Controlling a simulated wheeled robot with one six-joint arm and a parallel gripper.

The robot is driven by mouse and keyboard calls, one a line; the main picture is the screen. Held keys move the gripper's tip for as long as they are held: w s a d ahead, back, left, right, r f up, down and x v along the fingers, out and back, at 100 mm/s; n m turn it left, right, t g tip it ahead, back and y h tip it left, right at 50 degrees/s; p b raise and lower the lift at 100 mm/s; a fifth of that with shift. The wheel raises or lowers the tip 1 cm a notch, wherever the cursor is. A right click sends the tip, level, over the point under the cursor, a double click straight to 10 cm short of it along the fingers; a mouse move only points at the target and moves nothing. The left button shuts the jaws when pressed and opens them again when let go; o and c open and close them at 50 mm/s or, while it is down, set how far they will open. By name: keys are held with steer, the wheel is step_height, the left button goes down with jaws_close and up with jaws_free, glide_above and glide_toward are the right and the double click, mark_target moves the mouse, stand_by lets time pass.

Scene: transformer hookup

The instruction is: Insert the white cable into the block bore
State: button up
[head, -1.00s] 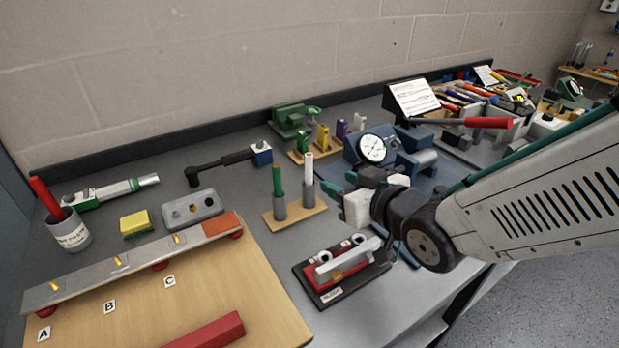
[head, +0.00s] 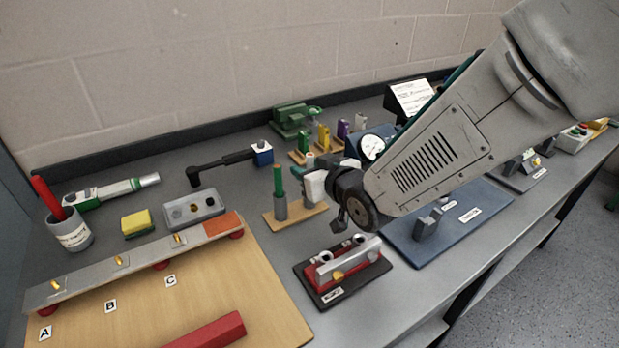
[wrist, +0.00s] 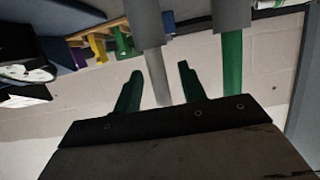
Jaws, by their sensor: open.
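The white cable (head: 310,160) stands upright in a grey sleeve on a wooden stand (head: 285,222), beside the green cable (head: 278,180). My gripper (head: 299,172) is at the white cable and hides most of it in the head view. In the wrist view, my gripper (wrist: 160,72) is open, and the white cable (wrist: 157,78) shows between its two green fingers with space on both sides. A red block with a metal bar (head: 350,258) sits on a black base in front. A grey block with holes (head: 194,210) lies to the left. I cannot tell which has the bore.
A wooden board with a long metal bar (head: 70,285) fills the front left. A blue plate (head: 425,242) lies right of the red block. Small coloured parts (head: 323,136) and a green machine (head: 292,117) stand behind the cables.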

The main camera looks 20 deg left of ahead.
jaws_close()
